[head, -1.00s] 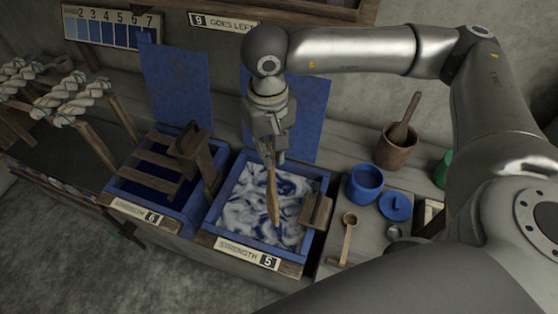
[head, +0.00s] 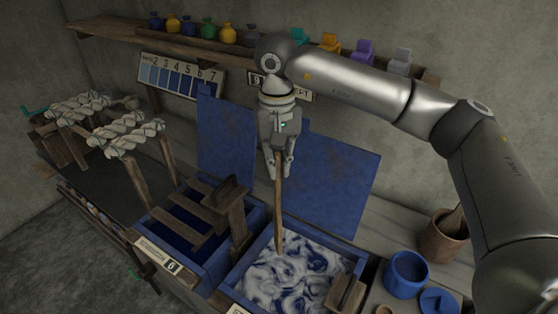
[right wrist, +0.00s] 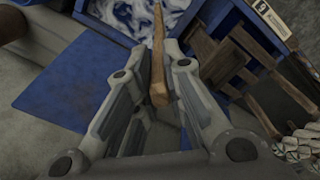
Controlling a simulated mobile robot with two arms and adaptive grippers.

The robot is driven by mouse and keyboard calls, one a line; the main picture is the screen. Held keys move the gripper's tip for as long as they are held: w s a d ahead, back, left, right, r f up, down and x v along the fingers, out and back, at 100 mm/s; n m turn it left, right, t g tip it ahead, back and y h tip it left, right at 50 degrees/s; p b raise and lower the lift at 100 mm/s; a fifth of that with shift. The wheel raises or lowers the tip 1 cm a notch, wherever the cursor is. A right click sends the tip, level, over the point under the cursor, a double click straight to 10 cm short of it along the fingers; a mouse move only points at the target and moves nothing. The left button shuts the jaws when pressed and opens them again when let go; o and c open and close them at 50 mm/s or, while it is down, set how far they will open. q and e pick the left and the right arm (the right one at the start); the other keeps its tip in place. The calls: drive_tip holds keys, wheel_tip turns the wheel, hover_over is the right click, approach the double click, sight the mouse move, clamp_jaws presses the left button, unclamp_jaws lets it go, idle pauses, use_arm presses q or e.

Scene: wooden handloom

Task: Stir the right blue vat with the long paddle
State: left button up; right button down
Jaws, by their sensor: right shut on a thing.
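My right gripper (head: 279,165) is shut on the long wooden paddle (head: 278,215) above the right blue vat (head: 343,246). The paddle hangs nearly upright, and its lower end is at the far left part of the vat's swirled blue and white liquid (head: 300,265). I cannot tell how deep the tip is. In the right wrist view the paddle (right wrist: 158,65) runs from between the fingers (right wrist: 155,100) toward the swirled liquid (right wrist: 150,14). My left gripper is not in view.
The left vat (head: 160,222), with a wooden rack (head: 185,208) on it, stands left of the right vat. A wooden block (head: 345,292) sits at the right vat's right rim. A blue pot (head: 406,274) and a mortar (head: 441,236) stand to the right. Blue panels (head: 333,185) stand behind.

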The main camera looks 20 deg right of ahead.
sight(278, 219)
wheel_tip(278, 219, down, 20)
drive_tip(key=b, duration=1.4)
drive_tip(key=shift+r, duration=0.2)
